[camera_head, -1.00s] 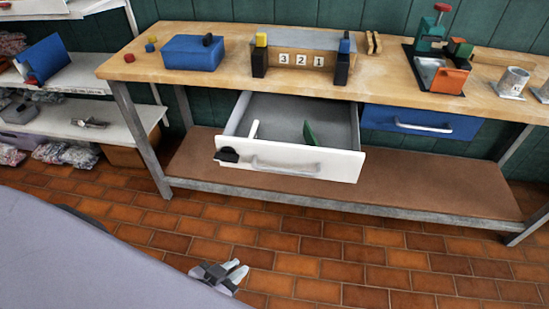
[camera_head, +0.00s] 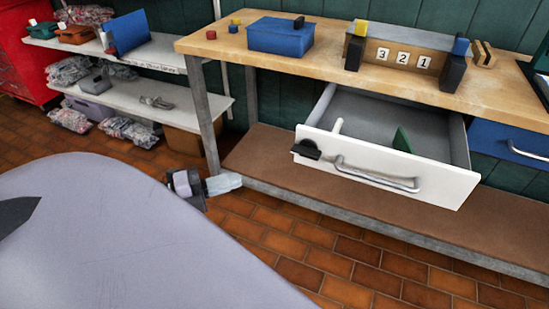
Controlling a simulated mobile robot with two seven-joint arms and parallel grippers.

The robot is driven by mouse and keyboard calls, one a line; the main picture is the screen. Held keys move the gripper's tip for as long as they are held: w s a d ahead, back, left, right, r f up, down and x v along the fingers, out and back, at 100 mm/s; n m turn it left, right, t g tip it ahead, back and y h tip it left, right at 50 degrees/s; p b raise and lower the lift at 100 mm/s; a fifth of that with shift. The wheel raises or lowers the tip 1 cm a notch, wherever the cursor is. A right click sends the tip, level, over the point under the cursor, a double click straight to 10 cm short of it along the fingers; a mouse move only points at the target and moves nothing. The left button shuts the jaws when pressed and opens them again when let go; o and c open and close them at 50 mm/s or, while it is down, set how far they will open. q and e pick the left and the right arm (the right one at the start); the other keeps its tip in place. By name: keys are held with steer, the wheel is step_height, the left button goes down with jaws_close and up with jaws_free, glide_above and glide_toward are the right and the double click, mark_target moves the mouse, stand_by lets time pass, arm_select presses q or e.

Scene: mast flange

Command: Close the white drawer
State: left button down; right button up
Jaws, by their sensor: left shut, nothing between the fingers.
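The white drawer (camera_head: 438,183) is pulled well out from under the wooden workbench, at the right of the head view. It has a grey metal handle (camera_head: 375,178) and a black piece at the left of its front. A white item and a green item (camera_head: 402,140) show inside it. My left gripper (camera_head: 222,184) is low over the tiled floor, left of the drawer and apart from it, near the bench's front leg. Its fingers are shut and empty. My right gripper is not in view.
The workbench (camera_head: 215,45) carries a blue box (camera_head: 280,35) and a block stand with numbers. A blue drawer (camera_head: 508,145) is shut at the right. White shelves (camera_head: 125,90) with bins stand at the left. The floor before the bench is clear.

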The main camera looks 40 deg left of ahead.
arm_select(q)
steer(key=b, duration=0.1)
glide_toward(294, 154)
steer(key=d+x, duration=0.1)
steer(key=x, duration=0.4)
steer(key=shift+w+a, duration=0.3)
steer(key=shift+w, duration=0.05)
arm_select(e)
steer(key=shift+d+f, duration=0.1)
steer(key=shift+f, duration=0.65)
arm_select(q)
steer(key=shift+w, duration=0.1)
